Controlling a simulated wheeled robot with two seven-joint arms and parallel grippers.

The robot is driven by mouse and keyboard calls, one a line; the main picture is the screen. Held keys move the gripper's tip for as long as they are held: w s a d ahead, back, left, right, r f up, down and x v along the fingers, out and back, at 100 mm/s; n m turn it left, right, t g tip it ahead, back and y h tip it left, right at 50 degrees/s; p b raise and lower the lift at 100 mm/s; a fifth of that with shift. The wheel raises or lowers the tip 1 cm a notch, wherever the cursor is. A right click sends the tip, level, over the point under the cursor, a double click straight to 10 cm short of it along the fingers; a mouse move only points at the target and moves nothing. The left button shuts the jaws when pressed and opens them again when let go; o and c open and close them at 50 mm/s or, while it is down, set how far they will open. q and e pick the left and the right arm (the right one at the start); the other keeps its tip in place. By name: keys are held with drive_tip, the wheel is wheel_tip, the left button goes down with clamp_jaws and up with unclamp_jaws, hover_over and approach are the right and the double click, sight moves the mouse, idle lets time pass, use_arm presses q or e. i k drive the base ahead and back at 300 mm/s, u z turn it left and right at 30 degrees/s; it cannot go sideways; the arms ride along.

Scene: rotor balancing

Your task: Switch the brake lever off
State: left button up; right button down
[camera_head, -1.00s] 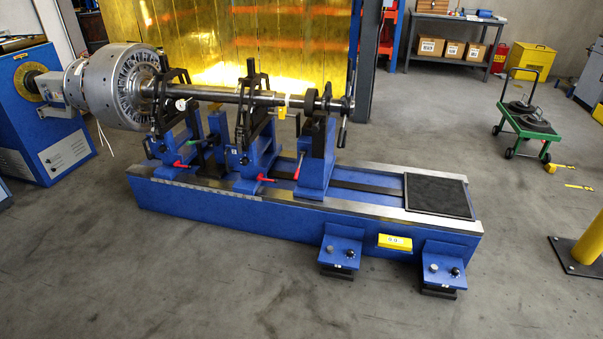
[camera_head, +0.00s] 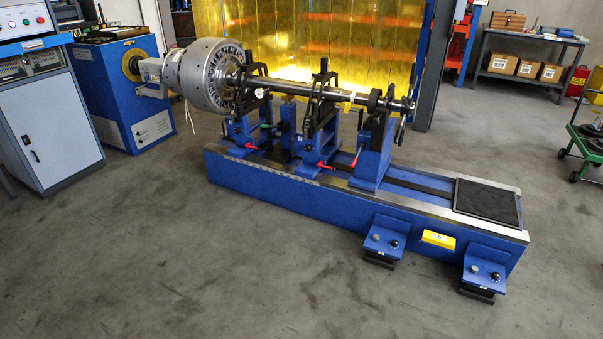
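The blue balancing machine (camera_head: 300,200) stands on the floor and carries a long steel shaft with a large grey rotor (camera_head: 205,75) at its left end. Small red-handled levers show on its supports, one at the left support (camera_head: 249,145), one at the middle support (camera_head: 325,167) and one at the right support (camera_head: 356,158). A green handle (camera_head: 267,126) sits on the left support. I cannot tell which of these is the brake lever, or its position. Neither of my grippers is in view.
A grey and blue control cabinet (camera_head: 50,130) and a blue drive unit (camera_head: 120,85) stand at the left. A workbench (camera_head: 530,40) with cardboard boxes and a green cart (camera_head: 590,140) are at the right. The grey floor in front of the machine is clear.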

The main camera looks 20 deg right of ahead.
sight(361, 146)
drive_tip(key=z, duration=1.3)
drive_tip(key=i, duration=1.25)
drive_tip(key=z, duration=0.5)
drive_tip(key=i, duration=1.4)
drive_tip(key=u, duration=1.55)
drive_tip(key=i, duration=0.45)
drive_tip(key=u, duration=0.4)
